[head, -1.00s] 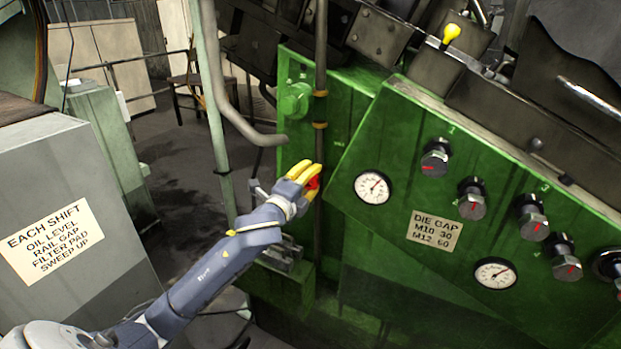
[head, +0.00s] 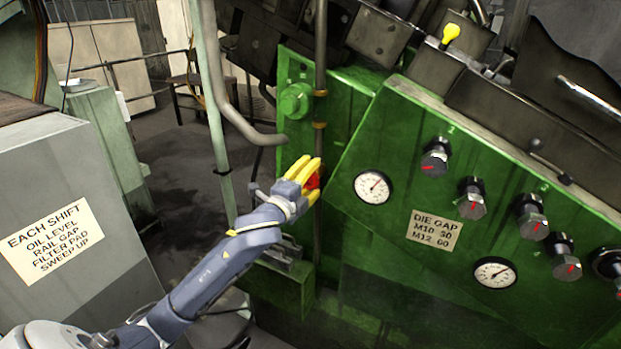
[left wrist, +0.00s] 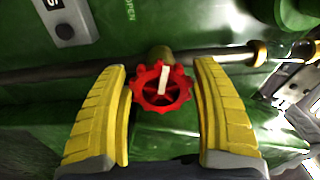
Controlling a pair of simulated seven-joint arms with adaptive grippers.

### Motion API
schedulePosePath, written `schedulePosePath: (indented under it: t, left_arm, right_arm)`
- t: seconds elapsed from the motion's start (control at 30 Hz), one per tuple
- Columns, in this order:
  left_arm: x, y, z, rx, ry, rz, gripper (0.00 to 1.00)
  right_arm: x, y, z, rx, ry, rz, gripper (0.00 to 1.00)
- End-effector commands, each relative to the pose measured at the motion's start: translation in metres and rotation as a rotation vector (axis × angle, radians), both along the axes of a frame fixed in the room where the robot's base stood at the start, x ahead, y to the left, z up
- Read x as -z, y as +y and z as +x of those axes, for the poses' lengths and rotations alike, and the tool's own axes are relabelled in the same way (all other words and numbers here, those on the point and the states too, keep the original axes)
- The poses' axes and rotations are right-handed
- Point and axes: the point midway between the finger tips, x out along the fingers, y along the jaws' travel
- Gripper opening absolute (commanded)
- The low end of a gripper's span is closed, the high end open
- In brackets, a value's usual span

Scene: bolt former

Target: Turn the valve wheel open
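The red valve wheel (left wrist: 162,87) has a scalloped rim and a white mark, nearly upright in the left wrist view. In the head view only a bit of the red wheel (head: 313,182) shows between the yellow fingers. My left gripper (left wrist: 163,75) is open, with one yellow finger on each side of the wheel and the rim very close to both. I cannot tell whether either finger touches it. In the head view, my left gripper (head: 310,180) is at the vertical pipe. My right gripper is not in view.
The vertical pipe (head: 320,110) runs past the wheel in front of the green machine panel (head: 400,150). Gauges (head: 372,187) and several knobs (head: 472,200) are to the right. The word OPEN is on the panel in the left wrist view. A grey cabinet (head: 60,190) stands left.

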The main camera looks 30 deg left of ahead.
Motion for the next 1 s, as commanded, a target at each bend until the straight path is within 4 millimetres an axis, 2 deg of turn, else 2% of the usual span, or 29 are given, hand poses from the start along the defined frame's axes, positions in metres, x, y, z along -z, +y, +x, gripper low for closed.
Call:
schedulePosePath:
  t: [0.07,0.37,0.8,1.0]
  left_arm:
    - [0.000,0.001,0.000,-0.001,-0.001,0.001,0.74]
    - [-0.001,0.001,-0.002,-0.002,-0.001,0.001,0.74]
    - [0.000,-0.001,-0.056,0.000,0.000,0.002,0.74]
    - [0.000,-0.001,-0.071,-0.002,0.000,0.002,0.74]
  right_arm:
    - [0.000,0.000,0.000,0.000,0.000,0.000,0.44]
    - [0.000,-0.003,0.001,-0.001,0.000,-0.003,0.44]
    - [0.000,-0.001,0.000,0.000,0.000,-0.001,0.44]
    - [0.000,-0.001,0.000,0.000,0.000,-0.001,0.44]
